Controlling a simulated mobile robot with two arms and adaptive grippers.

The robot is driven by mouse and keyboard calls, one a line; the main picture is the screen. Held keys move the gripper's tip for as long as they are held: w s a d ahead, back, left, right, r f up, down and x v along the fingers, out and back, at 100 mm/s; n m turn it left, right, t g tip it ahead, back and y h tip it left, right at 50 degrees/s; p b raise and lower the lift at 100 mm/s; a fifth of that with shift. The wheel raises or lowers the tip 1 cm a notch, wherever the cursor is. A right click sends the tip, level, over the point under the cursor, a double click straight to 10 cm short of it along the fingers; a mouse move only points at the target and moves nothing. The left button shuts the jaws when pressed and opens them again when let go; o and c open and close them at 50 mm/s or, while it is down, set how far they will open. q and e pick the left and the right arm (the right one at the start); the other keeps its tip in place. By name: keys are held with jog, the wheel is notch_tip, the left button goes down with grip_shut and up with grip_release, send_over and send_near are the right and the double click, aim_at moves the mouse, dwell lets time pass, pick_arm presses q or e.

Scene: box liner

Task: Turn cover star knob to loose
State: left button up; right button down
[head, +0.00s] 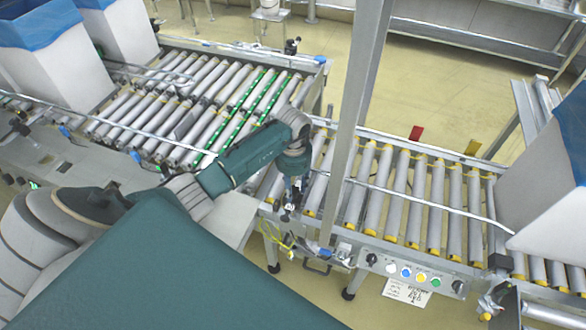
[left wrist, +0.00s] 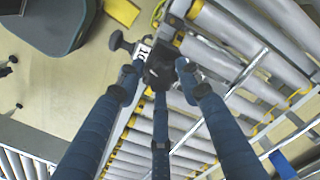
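My left gripper (left wrist: 160,74) has three long dark blue fingers. In the left wrist view, their tips stand around a dark knob-like piece (left wrist: 160,58), which looks like the cover star knob. The tips are very close to it, but I cannot tell whether they press on it. A small white label with dark digits (left wrist: 145,47) shows beside it, and another black knob (left wrist: 118,41) sticks out to its left. In the head view my left gripper (head: 291,198) points down at the near edge of the roller conveyor (head: 335,232); its arm hides part of that spot. My right gripper is not in view.
A control panel (head: 415,274) with coloured buttons and dark knobs is on the conveyor's front side. A metal post (head: 352,120) rises close to the right of my left gripper. White boxes with blue liners (head: 45,55) stand left, and another box (head: 548,185) stands right.

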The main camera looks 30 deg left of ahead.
aim_at(294, 190)
pick_arm(q)
jog(key=o, duration=0.3)
jog(key=shift+w, duration=0.15)
jog(key=shift+o, duration=0.2)
notch_tip(294, 190, up, 12)
dwell(0.7)
